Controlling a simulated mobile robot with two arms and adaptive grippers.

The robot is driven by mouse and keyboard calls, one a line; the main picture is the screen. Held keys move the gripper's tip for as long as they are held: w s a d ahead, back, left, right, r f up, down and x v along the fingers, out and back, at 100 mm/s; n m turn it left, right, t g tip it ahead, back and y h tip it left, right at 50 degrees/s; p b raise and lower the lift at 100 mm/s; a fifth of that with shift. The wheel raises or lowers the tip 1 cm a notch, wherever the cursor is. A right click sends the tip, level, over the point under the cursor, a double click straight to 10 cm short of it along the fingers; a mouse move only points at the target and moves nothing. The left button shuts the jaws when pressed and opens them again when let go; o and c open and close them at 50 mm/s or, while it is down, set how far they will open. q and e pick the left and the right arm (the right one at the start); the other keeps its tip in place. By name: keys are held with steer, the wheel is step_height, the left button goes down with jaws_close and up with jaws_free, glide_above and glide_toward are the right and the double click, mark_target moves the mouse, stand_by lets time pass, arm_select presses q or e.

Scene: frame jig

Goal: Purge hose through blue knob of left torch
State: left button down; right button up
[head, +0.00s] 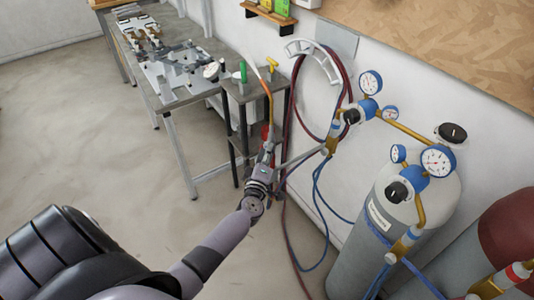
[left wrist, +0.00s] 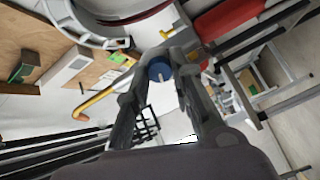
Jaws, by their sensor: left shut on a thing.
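My left gripper (head: 266,152) reaches in beside the small stand, just below its top. In the left wrist view my left gripper (left wrist: 172,62) has its fingers closed around a blue knob (left wrist: 160,69). The knob sits between the fingers near their tips. A torch with an orange-brass tube (head: 266,88) rises above the gripper; a bent brass tube also shows in the left wrist view (left wrist: 95,104). A red part (head: 265,132) is just behind the fingers. Red and blue hoses (head: 318,192) hang along the wall. The knob is hidden in the head view. My right gripper is not in view.
The small stand (head: 240,97) holds a green-topped item (head: 243,72). A work table (head: 170,88) with metal fixtures is behind it. A grey gas cylinder (head: 372,255) with gauges stands to the right, and a hose hanger (head: 312,50) is on the wall. Floor at left is clear.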

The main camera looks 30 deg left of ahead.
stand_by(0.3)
arm_select(q)
steer(key=c, duration=1.4)
jaws_free()
steer(key=v, duration=1.2)
